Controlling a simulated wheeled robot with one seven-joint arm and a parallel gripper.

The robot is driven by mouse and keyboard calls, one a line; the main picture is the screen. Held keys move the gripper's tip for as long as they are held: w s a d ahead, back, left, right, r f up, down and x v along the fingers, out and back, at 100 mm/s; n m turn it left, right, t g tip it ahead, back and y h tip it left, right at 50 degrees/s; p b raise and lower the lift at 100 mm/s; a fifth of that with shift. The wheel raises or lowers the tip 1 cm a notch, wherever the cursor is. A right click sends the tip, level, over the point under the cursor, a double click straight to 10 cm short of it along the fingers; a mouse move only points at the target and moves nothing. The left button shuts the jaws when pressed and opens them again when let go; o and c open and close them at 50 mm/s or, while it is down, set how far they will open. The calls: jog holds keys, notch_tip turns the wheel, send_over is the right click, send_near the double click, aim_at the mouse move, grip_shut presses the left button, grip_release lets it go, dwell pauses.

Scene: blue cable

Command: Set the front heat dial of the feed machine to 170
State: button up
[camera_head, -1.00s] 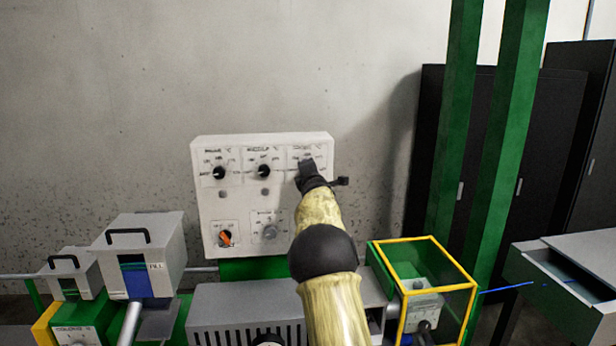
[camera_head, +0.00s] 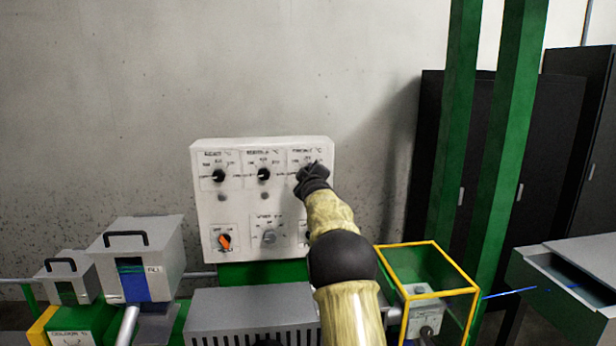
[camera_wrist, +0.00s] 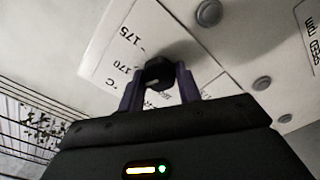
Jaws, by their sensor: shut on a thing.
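The control panel (camera_head: 242,206) of the feed machine is a white box with three black temperature dials in its top row. My gripper (camera_head: 313,172) is at the top right dial and hides most of it in the head view. In the wrist view, the purple fingers of my gripper (camera_wrist: 159,88) are shut on the black knob of that dial (camera_wrist: 157,72), one finger on each side. Which number the pointer meets cannot be told. The label above the dial is blurred.
The other black dials, left (camera_head: 218,176) and middle (camera_head: 263,175), stand beside it. Below are an orange switch (camera_head: 224,242) and a grey knob (camera_head: 269,238). A yellow-edged guard box (camera_head: 430,270) stands right of my arm. The wall behind is bare.

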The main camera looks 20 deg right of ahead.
jog(key=shift+f+m+b, duration=0.15)
jog(key=shift+m+b, duration=0.15)
jog(key=shift+m, duration=2)
jog(key=o, duration=1)
jog(key=shift+c, duration=0.2)
jog(key=shift+s, duration=0.1)
jog(key=b+v, duration=0.7)
jog(key=v, duration=1)
jog(key=shift+s, duration=0.1)
